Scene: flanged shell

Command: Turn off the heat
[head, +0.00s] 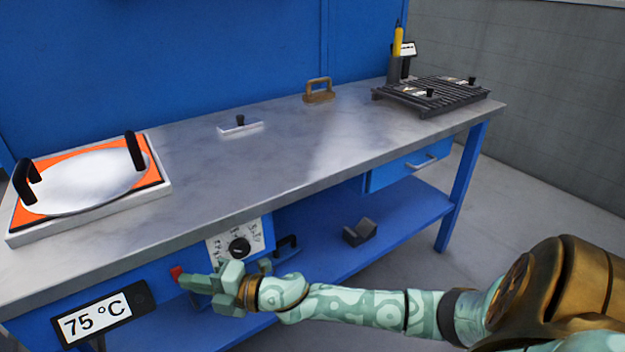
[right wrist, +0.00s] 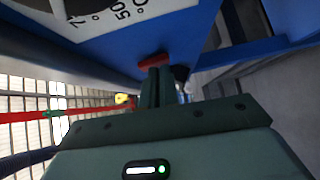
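A red switch (head: 177,272) sits on the blue front of the bench, left of a black dial (head: 239,247) on a white scale plate. A display (head: 95,318) to its left reads 75 °C. My right gripper (head: 192,281) is at the red switch, coming from the right. In the right wrist view the fingers (right wrist: 157,85) are together, with their tips at or just against the red switch (right wrist: 153,60); I cannot tell whether they touch. A heater plate (head: 160,186) with an orange top, a silver disc and two black handles stands on the bench's left. My left gripper is not in view.
The metal benchtop (head: 300,140) is mostly clear. It holds a small white block with a black knob (head: 240,124), a brown handle (head: 319,91) and a dark slatted rack (head: 430,97). A dark block (head: 360,232) lies on the lower blue shelf.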

